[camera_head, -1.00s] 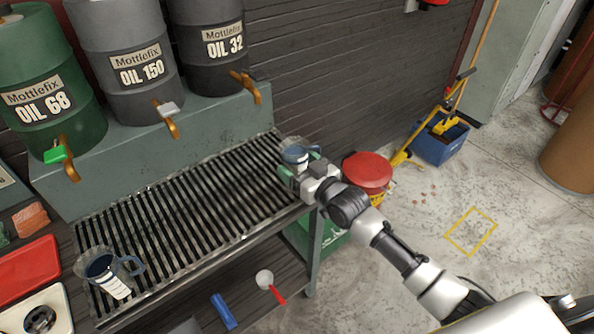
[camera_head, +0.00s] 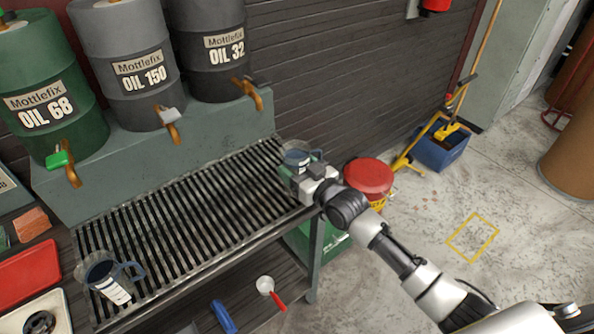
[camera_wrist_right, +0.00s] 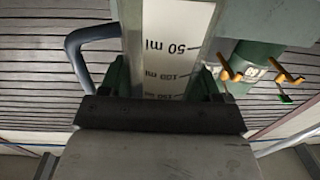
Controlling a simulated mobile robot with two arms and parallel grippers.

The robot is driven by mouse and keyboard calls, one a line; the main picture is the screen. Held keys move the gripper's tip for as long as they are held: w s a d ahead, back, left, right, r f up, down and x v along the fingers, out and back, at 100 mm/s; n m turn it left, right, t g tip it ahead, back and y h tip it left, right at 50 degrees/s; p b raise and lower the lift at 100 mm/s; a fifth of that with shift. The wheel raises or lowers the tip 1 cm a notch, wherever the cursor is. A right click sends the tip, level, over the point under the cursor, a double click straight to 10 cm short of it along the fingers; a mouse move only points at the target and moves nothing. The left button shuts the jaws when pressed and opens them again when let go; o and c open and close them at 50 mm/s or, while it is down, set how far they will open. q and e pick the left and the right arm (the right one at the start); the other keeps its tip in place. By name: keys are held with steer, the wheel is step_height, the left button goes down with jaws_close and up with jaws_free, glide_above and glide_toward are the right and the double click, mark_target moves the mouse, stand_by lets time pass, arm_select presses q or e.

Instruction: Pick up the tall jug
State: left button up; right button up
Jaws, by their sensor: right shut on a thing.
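A clear measuring jug (camera_head: 296,156) is at the right end of the slatted grate. My right gripper (camera_head: 302,178) is shut on it from the front right. In the right wrist view the jug (camera_wrist_right: 172,45) sits between the fingers, with a white scale marked 50, 100 and 150 ml and a blue-grey handle (camera_wrist_right: 82,50) to the left. I cannot tell whether its base touches the grate. A second jug (camera_head: 105,275) with a blue handle and a white scale stands at the grate's front left. I cannot compare their heights surely. My left gripper is not in view.
Three oil drums with taps, OIL 68 (camera_head: 45,105), OIL 150 (camera_head: 140,75) and OIL 32 (camera_head: 222,55), stand behind the grate (camera_head: 190,215). The middle of the grate is clear. A red-lidded bin (camera_head: 369,178) stands right of the bench.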

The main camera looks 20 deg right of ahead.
steer(key=r, duration=0.2)
steer(key=d+r, duration=0.1)
steer(key=r, duration=0.1)
steer(key=shift+s, duration=0.25)
steer(key=s+d+r+b, duration=0.1)
steer(key=s+d+r, duration=0.45)
steer(key=d, duration=0.35)
steer(key=s+a+f+m+h, duration=0.2)
steer(key=s+a+f+h, duration=0.1)
steer(key=s, duration=0.5)
steer(key=s+a+f+m+t+h+p, duration=0.1)
steer(key=s+a+f+h, duration=0.3)
steer(key=s, duration=0.4)
steer(key=shift+a+m, duration=0.6)
steer(key=shift+m, duration=0.2)
steer(key=shift+f, duration=0.1)
steer(key=n+y, duration=0.4)
steer(key=y, duration=0.2)
glide_toward(307, 160)
steer(key=a, duration=0.2)
steer(key=w+d+r+g+y+b, duration=0.1)
steer(key=w+d+r, duration=0.5)
steer(key=d, duration=0.1)
steer(key=shift+w+d+r+n, duration=0.25)
steer(key=shift+r+n, duration=0.05)
steer(key=shift+r, duration=0.1)
